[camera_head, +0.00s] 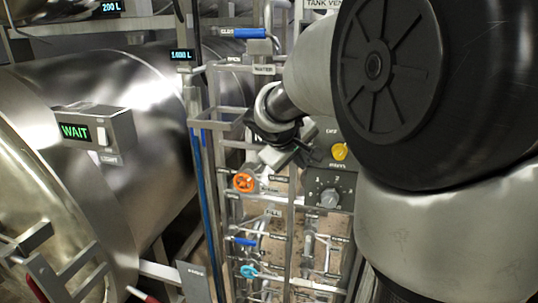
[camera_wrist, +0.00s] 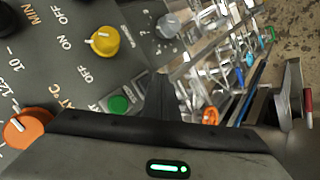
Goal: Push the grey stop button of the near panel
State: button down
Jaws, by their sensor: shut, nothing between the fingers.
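The dark near panel (camera_head: 347,180) stands at the middle right of the head view, partly behind my arm. It fills the upper left of the wrist view (camera_wrist: 75,65). A green button (camera_wrist: 118,104) sits on it, just left of my gripper (camera_wrist: 162,84). I cannot make out the grey stop button; it may be hidden behind my fingers. My gripper (camera_head: 313,157) is shut and empty, at the panel's left edge in the head view. I cannot tell whether it touches the panel.
The panel also bears a yellow knob (camera_wrist: 103,42), a grey knob (camera_wrist: 168,26) and an orange knob (camera_wrist: 28,128). Pipes and an orange valve wheel (camera_head: 244,182) are left of the panel. A large steel vessel (camera_head: 125,120) with a "WAIT" display fills the left.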

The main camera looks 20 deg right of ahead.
dwell(0.7)
jog(key=shift+w+d, duration=0.25)
jog(key=shift+w, duration=0.1)
jog(key=shift+w+d, duration=0.4)
jog(key=shift+w, duration=0.15)
dwell(0.8)
dwell(0.3)
jog(key=shift+s+a+b, duration=0.6)
jog(key=shift+s+b, duration=0.1)
jog(key=shift+s, duration=0.2)
jog(key=s+a+b, duration=0.1)
jog(key=s, duration=0.1)
jog(key=s+a, duration=0.2)
jog(key=shift+r+b, duration=0.1)
jog(key=shift+b, duration=0.3)
